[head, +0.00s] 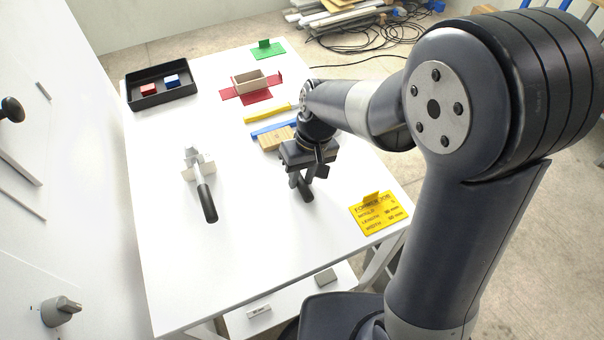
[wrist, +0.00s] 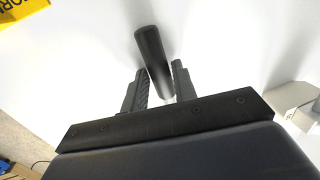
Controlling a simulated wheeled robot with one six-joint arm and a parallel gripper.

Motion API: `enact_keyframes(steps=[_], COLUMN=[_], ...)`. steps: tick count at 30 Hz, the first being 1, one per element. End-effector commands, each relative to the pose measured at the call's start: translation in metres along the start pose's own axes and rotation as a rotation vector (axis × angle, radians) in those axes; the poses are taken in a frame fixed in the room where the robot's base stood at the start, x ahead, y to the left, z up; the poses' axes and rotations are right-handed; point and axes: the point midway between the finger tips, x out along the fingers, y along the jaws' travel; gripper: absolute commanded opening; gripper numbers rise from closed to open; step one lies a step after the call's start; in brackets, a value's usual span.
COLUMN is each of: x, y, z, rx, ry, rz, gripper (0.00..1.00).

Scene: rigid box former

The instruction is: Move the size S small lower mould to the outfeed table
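My gripper (head: 307,181) is above the right part of the white table. In the wrist view its open fingers (wrist: 158,76) are on either side of a black cylindrical handle (wrist: 152,50); I cannot tell whether they touch it. This handle (head: 305,193) also shows in the head view; whatever it belongs to is hidden under my gripper. Left of it lies a pale stepped block (head: 199,166) with another black handle (head: 207,204). A pale block edge (wrist: 290,99) shows in the wrist view. No size mark is readable, so I cannot tell which piece is the S mould.
A black tray (head: 160,98) with red and blue blocks is at the back left. A beige box (head: 249,83) sits on a red base. Yellow and blue bars and a wooden block (head: 275,140) lie behind my gripper. The front left is clear.

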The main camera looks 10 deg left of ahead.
Motion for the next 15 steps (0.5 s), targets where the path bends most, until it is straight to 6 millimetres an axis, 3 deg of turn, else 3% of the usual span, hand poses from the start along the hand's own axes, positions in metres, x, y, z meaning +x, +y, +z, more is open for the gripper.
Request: enact_keyframes(steps=[10,15], x=[-0.004,-0.029], y=[-0.001,0.0], z=[0.0,-0.001], rx=[0.0,-0.001], ry=[0.001,0.006], rz=[0.0,0.001], gripper=[0.3,0.3])
